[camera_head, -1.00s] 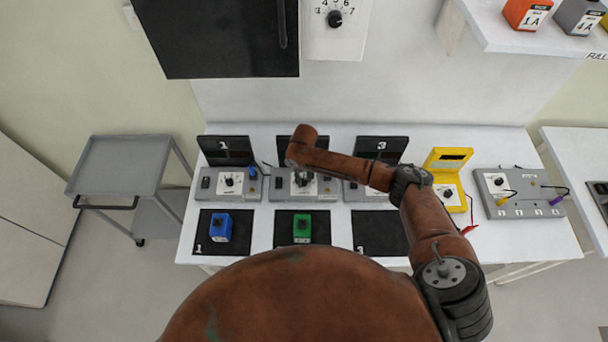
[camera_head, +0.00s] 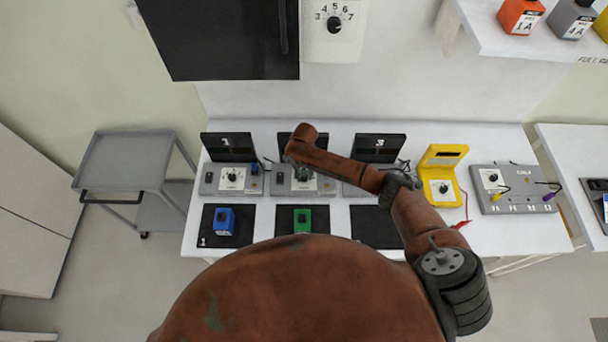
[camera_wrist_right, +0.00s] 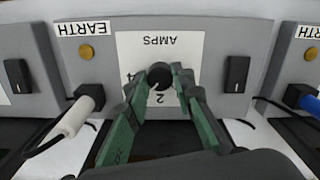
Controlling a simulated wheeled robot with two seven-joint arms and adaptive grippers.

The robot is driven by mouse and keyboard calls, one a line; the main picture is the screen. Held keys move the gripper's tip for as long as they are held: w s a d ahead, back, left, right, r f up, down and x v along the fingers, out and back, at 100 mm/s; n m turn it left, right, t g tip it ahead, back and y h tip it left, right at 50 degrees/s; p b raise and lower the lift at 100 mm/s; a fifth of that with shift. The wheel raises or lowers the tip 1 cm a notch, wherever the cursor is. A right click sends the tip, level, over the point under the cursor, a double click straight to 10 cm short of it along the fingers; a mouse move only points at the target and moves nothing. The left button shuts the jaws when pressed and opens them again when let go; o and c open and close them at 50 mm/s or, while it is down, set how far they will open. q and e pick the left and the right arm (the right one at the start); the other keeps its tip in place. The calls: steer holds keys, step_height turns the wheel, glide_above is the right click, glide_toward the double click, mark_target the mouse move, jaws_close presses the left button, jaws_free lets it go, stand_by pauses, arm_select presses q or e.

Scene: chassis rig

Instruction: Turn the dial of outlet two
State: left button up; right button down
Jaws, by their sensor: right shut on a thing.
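Outlet two is the middle grey box (camera_head: 279,188) on the table, partly hidden by my right arm in the head view. In the right wrist view its face (camera_wrist_right: 104,68) carries a white AMPS plate (camera_wrist_right: 185,50), seen upside down, with a round black dial (camera_wrist_right: 160,75). My right gripper (camera_wrist_right: 157,82) has its two green-grey fingers on either side of this dial and is shut on it. My left gripper is not in view.
Similar outlet boxes stand left (camera_head: 208,183) and right (camera_head: 355,187). A blue block (camera_head: 223,222) and a green block (camera_head: 302,219) sit on black mats in front. A yellow meter (camera_head: 441,187) is to the right. In the wrist view, a white plug (camera_wrist_right: 75,118) hangs beside the left finger.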

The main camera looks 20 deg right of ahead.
steer(key=c, duration=1.7)
jaws_free()
steer(key=shift+o, duration=0.2)
steer(key=shift+r, duration=0.1)
step_height(320, 180, up, 12)
